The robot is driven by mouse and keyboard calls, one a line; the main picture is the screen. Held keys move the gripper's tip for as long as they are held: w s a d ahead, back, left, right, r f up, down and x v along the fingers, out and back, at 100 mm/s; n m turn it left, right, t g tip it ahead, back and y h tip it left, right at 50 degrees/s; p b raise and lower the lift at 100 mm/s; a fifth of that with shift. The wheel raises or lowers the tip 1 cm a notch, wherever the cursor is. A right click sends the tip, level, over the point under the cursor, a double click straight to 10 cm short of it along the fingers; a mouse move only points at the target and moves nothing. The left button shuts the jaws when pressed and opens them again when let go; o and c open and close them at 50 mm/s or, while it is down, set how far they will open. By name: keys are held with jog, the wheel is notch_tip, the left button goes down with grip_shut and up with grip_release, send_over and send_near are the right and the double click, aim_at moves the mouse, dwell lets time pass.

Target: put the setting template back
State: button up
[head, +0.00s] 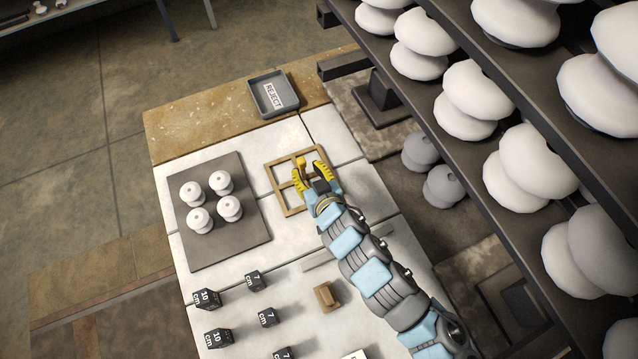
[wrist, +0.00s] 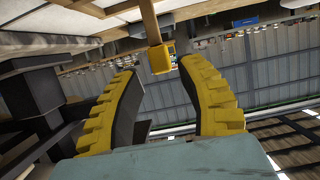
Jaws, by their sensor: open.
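The setting template is a wooden frame (head: 285,199) with crossbars and a small yellow knob (head: 301,162) at its middle. It appears to lie flat on the white tiled table top, to the right of the dark plate. My gripper (head: 311,175) is over the template, its yellow fingers spread near the knob. In the wrist view the knob (wrist: 159,58) on its wooden bar (wrist: 150,20) shows just past the gap between the two open fingertips (wrist: 158,70). The fingers look apart from the knob. Part of the template's right side is hidden by my gripper.
A dark plate (head: 245,227) holds several white insulators. A grey REJECT tray (head: 268,108) sits at the back. Black 10 cm (head: 207,299) and 7 cm (head: 254,280) blocks and a brown block (head: 327,296) stand at the front. A rack of white insulators (head: 470,90) rises at the right.

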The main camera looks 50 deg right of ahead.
jog(key=p+v, duration=0.3)
jog(key=v, duration=0.5)
dwell(0.8)
